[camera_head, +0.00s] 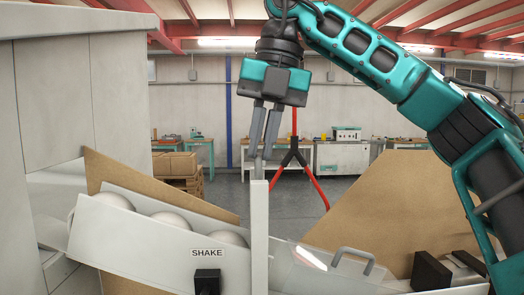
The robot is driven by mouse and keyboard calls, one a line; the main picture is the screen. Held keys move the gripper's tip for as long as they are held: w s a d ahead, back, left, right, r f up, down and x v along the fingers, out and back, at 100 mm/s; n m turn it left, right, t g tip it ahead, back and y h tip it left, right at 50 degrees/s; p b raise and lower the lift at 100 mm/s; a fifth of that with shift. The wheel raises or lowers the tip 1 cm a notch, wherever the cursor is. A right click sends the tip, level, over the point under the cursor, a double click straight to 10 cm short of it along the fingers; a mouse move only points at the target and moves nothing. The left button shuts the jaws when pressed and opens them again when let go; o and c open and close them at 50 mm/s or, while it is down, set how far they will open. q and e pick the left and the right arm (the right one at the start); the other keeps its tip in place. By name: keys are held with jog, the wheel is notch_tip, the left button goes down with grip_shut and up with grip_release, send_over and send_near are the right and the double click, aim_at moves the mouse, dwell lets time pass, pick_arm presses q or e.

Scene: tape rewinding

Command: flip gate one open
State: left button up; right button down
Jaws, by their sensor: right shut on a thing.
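The gate (260,235) is a narrow, pale upright panel standing across the chute in the middle of the view. A small grey piece sticks up from its top. My right gripper (261,154) points straight down directly above the panel. Its two fingers come together at that grey piece and are shut on it. To the left of the panel, white balls (172,219) lie in the sloping white chute (150,250). My left gripper is not in view.
A black block (207,281) sits under a "SHAKE" label on the chute. On the right are a clear panel, a grey handle (352,255) and black blocks (430,272). Brown boards (370,205) flank the chute. A tall grey cabinet (60,100) fills the left.

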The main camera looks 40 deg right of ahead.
jog(key=shift+r, duration=0.9)
jog(key=c, duration=1.2)
grip_release()
jog(key=shift+f, duration=0.1)
notch_tip(320, 180, up, 7)
jog(key=d, duration=0.1)
jog(key=shift+s+d+r, duration=0.15)
jog(key=shift+s+r, duration=0.05)
jog(key=shift+s, duration=0.2)
